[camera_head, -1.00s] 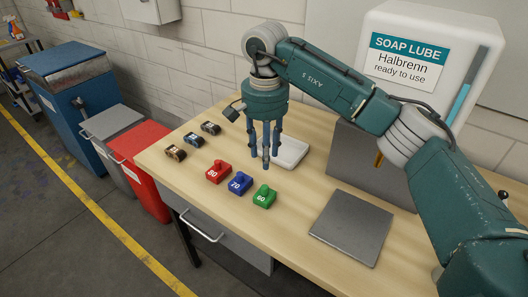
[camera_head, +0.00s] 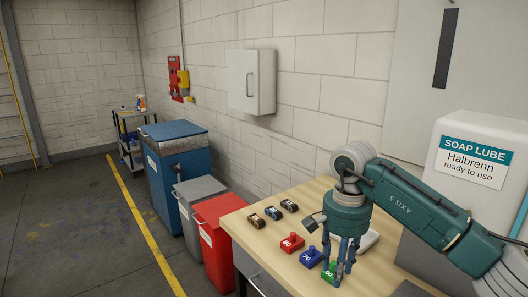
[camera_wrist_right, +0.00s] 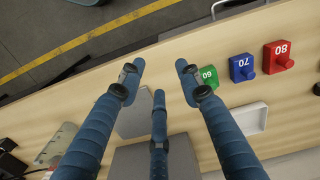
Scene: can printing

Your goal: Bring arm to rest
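My right gripper (camera_head: 340,272) hangs fingers down over the wooden workbench (camera_head: 262,232), at the lower right in the head view. In the right wrist view its three blue fingers (camera_wrist_right: 160,76) stand apart with nothing between them, so it is open and empty. In the head view the fingers partly cover the green block marked 60 (camera_head: 328,267). In the wrist view this block (camera_wrist_right: 207,76) lies beside a fingertip, and I cannot tell the gap. My left gripper does not show.
A red block (camera_head: 291,243), a blue block (camera_head: 311,257) and several small dark items (camera_head: 272,213) lie on the bench. A white tray (camera_head: 371,238) and the SOAP LUBE container (camera_head: 455,205) stand right. Red (camera_head: 215,250), grey (camera_head: 190,215) and blue bins (camera_head: 170,180) stand left of the bench.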

